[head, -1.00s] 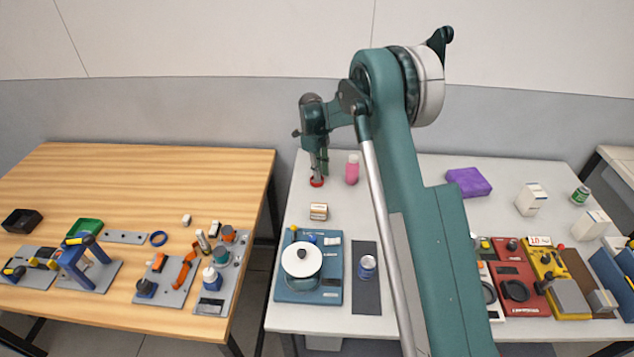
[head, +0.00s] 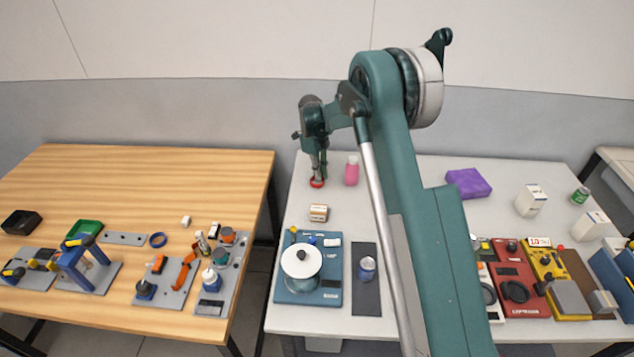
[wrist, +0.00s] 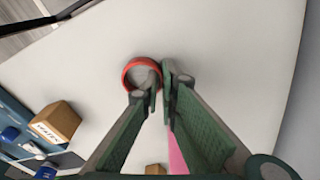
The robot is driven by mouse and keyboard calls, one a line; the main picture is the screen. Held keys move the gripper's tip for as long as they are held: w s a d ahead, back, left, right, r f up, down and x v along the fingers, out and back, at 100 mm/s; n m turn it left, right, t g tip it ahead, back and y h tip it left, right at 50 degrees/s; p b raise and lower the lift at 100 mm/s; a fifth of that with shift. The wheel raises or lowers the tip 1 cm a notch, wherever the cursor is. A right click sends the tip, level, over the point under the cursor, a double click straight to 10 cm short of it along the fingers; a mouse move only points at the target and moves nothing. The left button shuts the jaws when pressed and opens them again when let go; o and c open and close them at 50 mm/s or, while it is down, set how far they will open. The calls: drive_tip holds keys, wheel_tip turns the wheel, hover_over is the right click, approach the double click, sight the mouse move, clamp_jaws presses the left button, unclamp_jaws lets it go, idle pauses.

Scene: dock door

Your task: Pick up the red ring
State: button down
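The red ring (head: 316,184) is at the far left of the white table, directly below my gripper (head: 318,176). In the wrist view, the red ring (wrist: 128,74) is at the tips of my gripper (wrist: 159,84). One fingertip is inside the ring and the other is outside its right side. The fingertips are close together, with the ring's wall between them. The fingers hide the near right part of the ring. I cannot tell whether the ring touches the table.
A pink bottle (head: 352,171) stands just right of my gripper. A small brown-and-white box (head: 318,213) is nearer the front.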

wheel_tip(320, 180, up, 10)
idle(0.8)
